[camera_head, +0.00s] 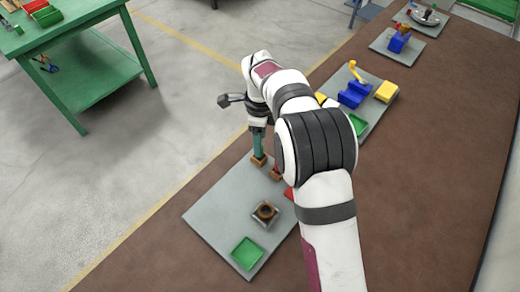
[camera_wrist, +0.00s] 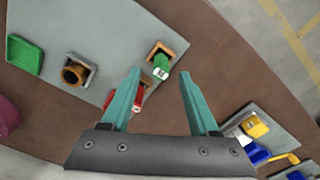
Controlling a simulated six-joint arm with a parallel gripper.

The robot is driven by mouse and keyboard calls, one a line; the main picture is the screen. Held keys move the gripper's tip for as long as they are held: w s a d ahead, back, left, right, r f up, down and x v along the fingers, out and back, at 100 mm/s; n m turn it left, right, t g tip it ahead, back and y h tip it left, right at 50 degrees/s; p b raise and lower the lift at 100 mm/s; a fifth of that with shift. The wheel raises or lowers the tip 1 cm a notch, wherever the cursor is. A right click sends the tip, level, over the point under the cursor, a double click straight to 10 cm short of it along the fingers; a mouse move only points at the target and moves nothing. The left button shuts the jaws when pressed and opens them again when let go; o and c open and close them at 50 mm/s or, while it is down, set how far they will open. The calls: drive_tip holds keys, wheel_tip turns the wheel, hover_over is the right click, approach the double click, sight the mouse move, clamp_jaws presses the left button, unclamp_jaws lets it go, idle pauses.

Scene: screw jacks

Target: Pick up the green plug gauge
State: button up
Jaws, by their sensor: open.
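The green plug gauge (camera_wrist: 160,68) shows in the wrist view with its pale marked end toward the camera. It stands at a small brown block (camera_wrist: 172,47) on the grey plate. My gripper (camera_wrist: 158,75) is open, with one teal fingertip on each side of the gauge in the picture. I cannot tell how far above the gauge the tips are. In the head view my gripper (camera_head: 258,146) points down over the brown block (camera_head: 259,160), and I cannot make out the gauge there.
A red plug gauge (camera_wrist: 138,98) is partly hidden by the left finger. A dark ring in a holder (camera_wrist: 75,72) and a green tray (camera_wrist: 24,55) share the grey plate (camera_head: 215,215). Another plate with blue and yellow parts (camera_head: 354,94) lies farther along the brown table.

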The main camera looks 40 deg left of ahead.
wheel_tip(320, 180, down, 4)
drive_tip(key=shift+a+f, duration=0.1)
drive_tip(key=shift+f, duration=0.1)
clamp_jaws()
